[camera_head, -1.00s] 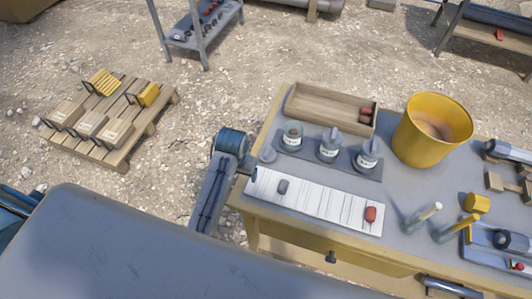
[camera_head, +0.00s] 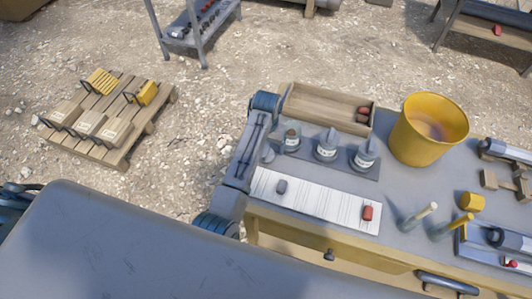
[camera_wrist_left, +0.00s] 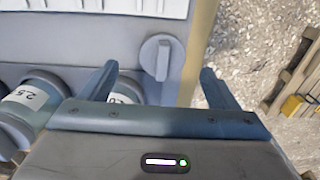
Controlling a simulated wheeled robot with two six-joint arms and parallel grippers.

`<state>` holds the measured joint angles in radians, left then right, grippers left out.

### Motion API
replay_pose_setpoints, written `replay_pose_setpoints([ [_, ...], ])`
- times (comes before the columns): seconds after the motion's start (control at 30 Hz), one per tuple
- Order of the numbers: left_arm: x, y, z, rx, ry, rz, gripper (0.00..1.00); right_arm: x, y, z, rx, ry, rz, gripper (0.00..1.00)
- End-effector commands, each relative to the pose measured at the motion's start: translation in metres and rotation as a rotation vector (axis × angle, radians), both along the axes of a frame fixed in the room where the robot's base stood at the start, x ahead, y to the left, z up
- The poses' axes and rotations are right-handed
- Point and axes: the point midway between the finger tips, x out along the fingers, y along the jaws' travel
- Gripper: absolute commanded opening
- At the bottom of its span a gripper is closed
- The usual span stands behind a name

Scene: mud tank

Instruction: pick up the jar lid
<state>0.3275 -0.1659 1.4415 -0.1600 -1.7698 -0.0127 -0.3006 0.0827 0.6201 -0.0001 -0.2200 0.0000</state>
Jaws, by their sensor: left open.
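The jar lid (camera_head: 267,154) is a small grey disc with a raised bar across it. It lies flat on the grey table top, left of the jars and near the left table edge. The lid also shows in the left wrist view (camera_wrist_left: 157,57), between and just beyond the finger tips. My left gripper (camera_wrist_left: 159,69) is open, with nothing between its fingers. In the head view my left arm reaches up along the table's left edge; its fingers are not clear there. My right gripper is not in view.
Several labelled jars (camera_head: 326,146) stand right of the lid; the leftmost jar (camera_head: 291,138) looks uncovered. A wooden tray (camera_head: 318,108) lies behind them. A white sheet (camera_head: 325,202) with a grey piece and a red piece lies in front. A yellow bucket (camera_head: 428,132) stands further right.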

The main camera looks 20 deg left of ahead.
Motion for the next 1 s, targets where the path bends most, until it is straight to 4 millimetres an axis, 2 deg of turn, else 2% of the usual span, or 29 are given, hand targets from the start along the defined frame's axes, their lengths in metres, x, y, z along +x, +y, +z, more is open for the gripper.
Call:
replay_pose_setpoints([
  [0.17,-0.002,0.004,-0.020,0.001,0.006,0.000,0.83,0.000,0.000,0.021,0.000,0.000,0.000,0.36],
  [0.3,-0.002,0.004,-0.040,0.000,0.004,0.000,0.83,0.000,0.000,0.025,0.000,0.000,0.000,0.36],
  [0.43,-0.002,0.004,-0.048,0.000,0.002,0.001,0.83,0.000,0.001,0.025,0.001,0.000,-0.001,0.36],
  [0.63,-0.002,0.004,-0.048,0.000,0.001,0.001,0.83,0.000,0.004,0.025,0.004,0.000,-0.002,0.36],
  [0.87,-0.002,0.004,-0.048,0.000,0.001,0.001,0.38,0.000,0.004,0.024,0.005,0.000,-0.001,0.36],
  [1.0,-0.001,0.004,-0.048,0.000,0.001,0.000,0.35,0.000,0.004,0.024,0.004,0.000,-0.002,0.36],
])
